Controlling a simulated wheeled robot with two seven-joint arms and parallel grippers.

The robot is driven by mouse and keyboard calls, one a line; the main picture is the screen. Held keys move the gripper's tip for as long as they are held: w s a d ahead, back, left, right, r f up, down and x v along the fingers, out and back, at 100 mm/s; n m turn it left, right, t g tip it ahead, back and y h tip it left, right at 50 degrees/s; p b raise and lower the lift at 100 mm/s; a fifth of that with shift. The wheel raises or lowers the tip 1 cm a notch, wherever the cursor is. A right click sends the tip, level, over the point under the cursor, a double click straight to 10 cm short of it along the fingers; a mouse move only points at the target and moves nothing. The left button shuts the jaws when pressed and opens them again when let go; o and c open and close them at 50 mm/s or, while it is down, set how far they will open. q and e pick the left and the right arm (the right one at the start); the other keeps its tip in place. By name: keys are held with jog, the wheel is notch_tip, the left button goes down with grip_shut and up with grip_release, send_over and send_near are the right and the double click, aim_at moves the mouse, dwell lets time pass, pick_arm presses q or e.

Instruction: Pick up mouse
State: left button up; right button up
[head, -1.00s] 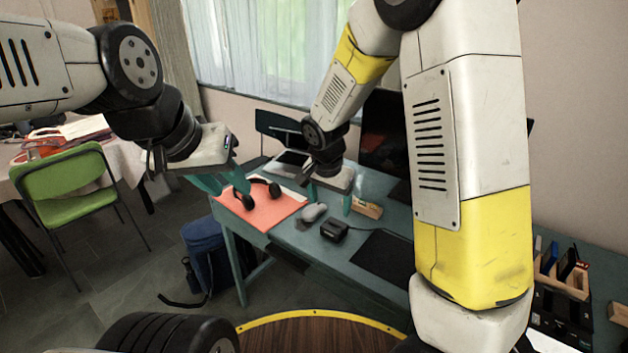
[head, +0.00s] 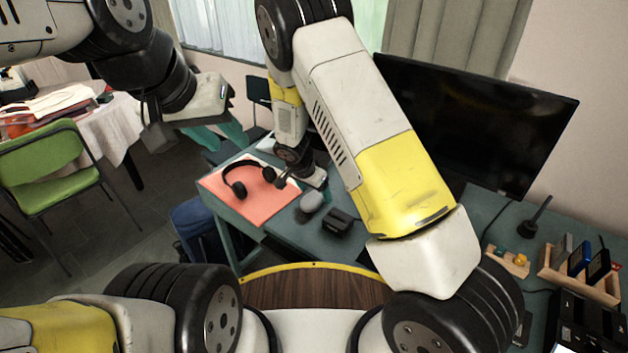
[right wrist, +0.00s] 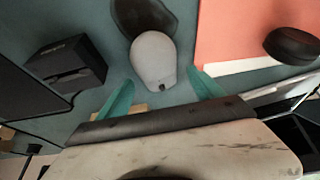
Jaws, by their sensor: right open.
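The mouse (head: 312,200) is grey and rounded and lies on the teal desk, between the orange mat and a small black box. In the right wrist view the mouse (right wrist: 153,60) sits just ahead of the gap between the teal fingers of my right gripper (right wrist: 161,92). These fingers are apart, with visible space on both sides of the mouse. In the head view my right gripper (head: 318,183) is just behind the mouse, its fingers mostly hidden. My left gripper (head: 220,134) hangs in the air at upper left, teal fingers apart and empty.
Black headphones (head: 240,178) lie on the orange mat (head: 262,203), left of the mouse. The black box (head: 338,221) stands close on the right. A large monitor (head: 470,120) and wooden organizers (head: 575,275) are further right. A green chair (head: 50,165) stands at left.

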jog(key=shift+x, duration=0.95)
jog(key=shift+c, duration=0.3)
jog(key=c, duration=1.4)
